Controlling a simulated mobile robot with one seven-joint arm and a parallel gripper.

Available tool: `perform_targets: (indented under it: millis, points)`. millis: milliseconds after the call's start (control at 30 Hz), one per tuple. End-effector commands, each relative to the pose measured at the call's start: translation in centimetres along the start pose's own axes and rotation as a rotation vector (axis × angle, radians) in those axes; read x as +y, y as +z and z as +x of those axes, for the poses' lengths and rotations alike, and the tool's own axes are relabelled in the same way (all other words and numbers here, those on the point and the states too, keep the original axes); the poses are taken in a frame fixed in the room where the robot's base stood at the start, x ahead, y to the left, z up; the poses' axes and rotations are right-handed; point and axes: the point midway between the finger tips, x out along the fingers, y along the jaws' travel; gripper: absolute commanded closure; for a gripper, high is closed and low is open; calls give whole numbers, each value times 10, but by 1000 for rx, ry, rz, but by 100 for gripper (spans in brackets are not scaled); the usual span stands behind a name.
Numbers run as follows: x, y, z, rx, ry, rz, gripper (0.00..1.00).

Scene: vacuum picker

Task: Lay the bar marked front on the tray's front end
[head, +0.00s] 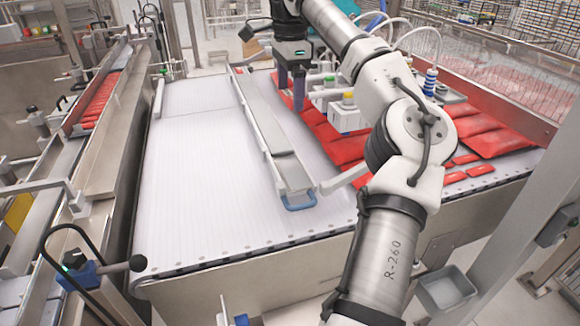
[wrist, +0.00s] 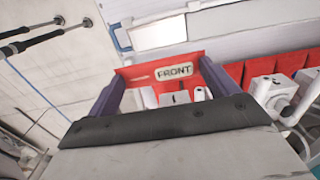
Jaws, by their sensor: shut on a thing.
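My gripper (head: 291,104) points down in the head view, just right of the tray's far half. In the wrist view, a red bar with a plate reading FRONT (wrist: 174,72) spans the gap between my two fingers (wrist: 160,85), which are shut on it. In the head view I cannot clearly tell the bar from the red packs behind. The tray (head: 265,125) is a long, narrow metal trough lying on the white belt, with a blue handle (head: 299,203) at its near end. The tray also shows at the top of the wrist view (wrist: 165,33).
Red packs (head: 485,125) lie on the belt's right part, with white suction-tool parts (head: 345,115) above them. The white belt (head: 190,170) is bare left of the tray. A metal guard rail (head: 515,115) stands at the right.

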Motion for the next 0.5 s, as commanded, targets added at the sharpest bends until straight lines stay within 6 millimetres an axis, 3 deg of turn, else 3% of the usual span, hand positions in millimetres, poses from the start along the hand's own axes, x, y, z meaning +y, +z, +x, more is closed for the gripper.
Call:
perform_targets:
  millis: [500]
  points:
    - [1,0,127,-3,2,1,39]
